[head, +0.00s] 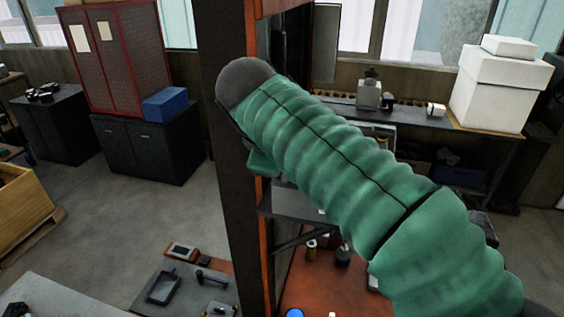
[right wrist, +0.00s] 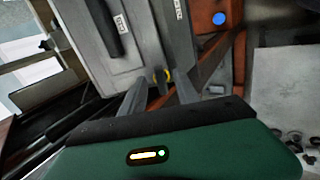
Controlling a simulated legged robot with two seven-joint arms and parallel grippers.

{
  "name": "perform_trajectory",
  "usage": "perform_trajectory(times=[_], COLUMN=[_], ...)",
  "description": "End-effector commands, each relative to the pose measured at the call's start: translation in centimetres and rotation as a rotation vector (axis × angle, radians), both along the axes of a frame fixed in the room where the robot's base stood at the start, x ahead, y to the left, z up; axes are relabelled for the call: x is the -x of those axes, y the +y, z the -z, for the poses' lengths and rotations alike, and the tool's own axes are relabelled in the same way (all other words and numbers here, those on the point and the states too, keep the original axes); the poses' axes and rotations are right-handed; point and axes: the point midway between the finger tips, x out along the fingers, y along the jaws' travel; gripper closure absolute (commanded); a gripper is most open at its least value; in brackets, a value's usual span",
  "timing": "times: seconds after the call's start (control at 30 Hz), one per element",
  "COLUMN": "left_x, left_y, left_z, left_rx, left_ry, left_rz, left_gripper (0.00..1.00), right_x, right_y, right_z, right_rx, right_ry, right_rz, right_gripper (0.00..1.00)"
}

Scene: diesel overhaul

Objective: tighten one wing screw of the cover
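In the right wrist view the grey cover (right wrist: 135,68) fills the upper middle, with a dark bar-shaped handle on it. A small wing screw with a yellow ring (right wrist: 166,74) shows at its lower edge. My right gripper (right wrist: 159,85) is open, with its two grey fingers apart on either side of the screw. I cannot tell whether either finger touches it. In the head view my green-sleeved right arm reaches across the middle and hides the cover, the screw and its gripper. My left gripper is not in view.
An orange-and-black frame post (head: 228,170) stands close beside my arm. A grey bench (head: 150,285) with small tools is at the lower left. A workbench (head: 490,140) with white boxes (head: 497,88) is at the back right. Floor between the post and the dark cabinets (head: 150,145) is clear.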

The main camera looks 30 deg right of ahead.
Motion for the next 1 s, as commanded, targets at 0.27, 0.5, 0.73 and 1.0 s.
perform_trajectory(times=[0.27, 0.5, 0.73, 1.0], left_x=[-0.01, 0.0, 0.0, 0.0], left_y=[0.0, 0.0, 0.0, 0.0], left_z=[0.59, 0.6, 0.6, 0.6], left_rx=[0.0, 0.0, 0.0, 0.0], left_ry=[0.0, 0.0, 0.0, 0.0], left_rz=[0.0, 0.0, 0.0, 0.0], left_gripper=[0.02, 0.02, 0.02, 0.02], right_x=[-0.44, -0.5, -0.5, -0.57], right_y=[-0.5, -0.61, -0.61, -0.63], right_z=[1.0, 1.07, 1.07, 1.04], right_rx=[0.0, 0.0, 0.0, 0.0], right_ry=[0.0, -0.001, -0.001, -0.002], right_rz=[0.0, -0.001, -0.001, 0.0], right_gripper=[0.63, 0.63, 0.85, 1.0])
